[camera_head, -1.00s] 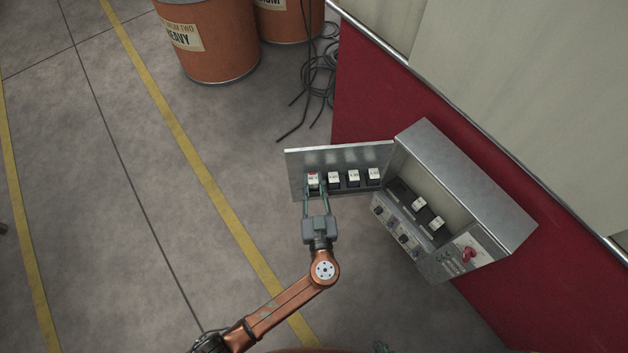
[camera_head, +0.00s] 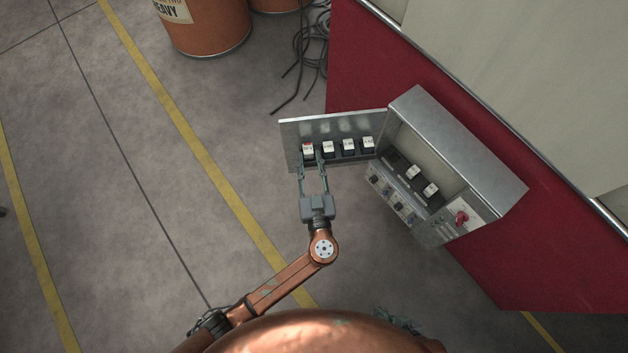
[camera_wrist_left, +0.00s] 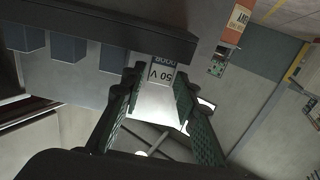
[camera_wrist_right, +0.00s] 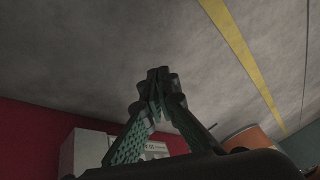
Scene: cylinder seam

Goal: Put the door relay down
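The door relay (camera_head: 308,149), a small block with a white label and a red mark, stands at the left end of a row on the open cabinet door (camera_head: 291,140).
Several similar relays, such as this one (camera_head: 328,149), stand to the right on the door. The metal cabinet (camera_head: 455,145) holds two more, plus knobs and a red switch (camera_head: 461,217).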

